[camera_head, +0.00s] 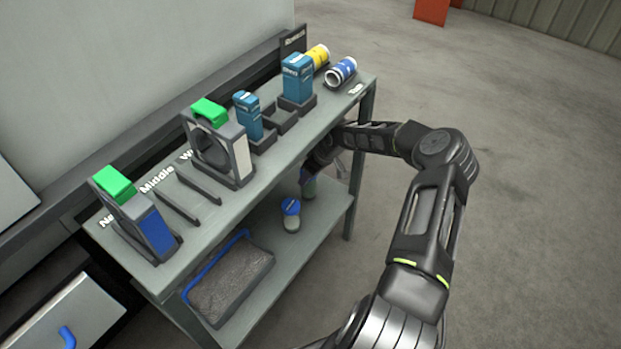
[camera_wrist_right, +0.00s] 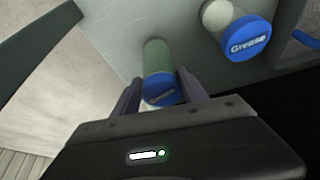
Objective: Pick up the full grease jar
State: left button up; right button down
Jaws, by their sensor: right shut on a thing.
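A green-bodied grease jar with a blue lid (camera_wrist_right: 157,58) is between the fingers of my right gripper (camera_wrist_right: 159,82), which is shut on it. In the head view the same jar (camera_head: 308,187) shows partly at the lower shelf, with my right gripper and arm covering much of it. A second jar with a blue lid marked Grease (camera_wrist_right: 247,38) and a pale body stands beside it; in the head view this pale jar (camera_head: 291,217) is on the lower shelf, just left of the held one. My left gripper is in neither view.
The lower shelf (camera_head: 325,215) also holds a grey bin with a blue handle (camera_head: 232,285) at its near end. The upper shelf (camera_head: 213,213) just above carries green-topped holders, blue boxes and two cans. A bench leg (camera_head: 357,190) stands close to my right forearm.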

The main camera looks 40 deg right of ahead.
jog(key=s+d+p, duration=0.2)
jog(key=s+p, duration=0.1)
jog(key=s, duration=1.4)
jog(key=shift+s+d+r, duration=0.35)
jog(key=shift+d+r, duration=0.05)
jog(key=shift+r, duration=0.05)
jog(key=shift+r+p, duration=1.8)
jog(key=shift+p, duration=0.3)
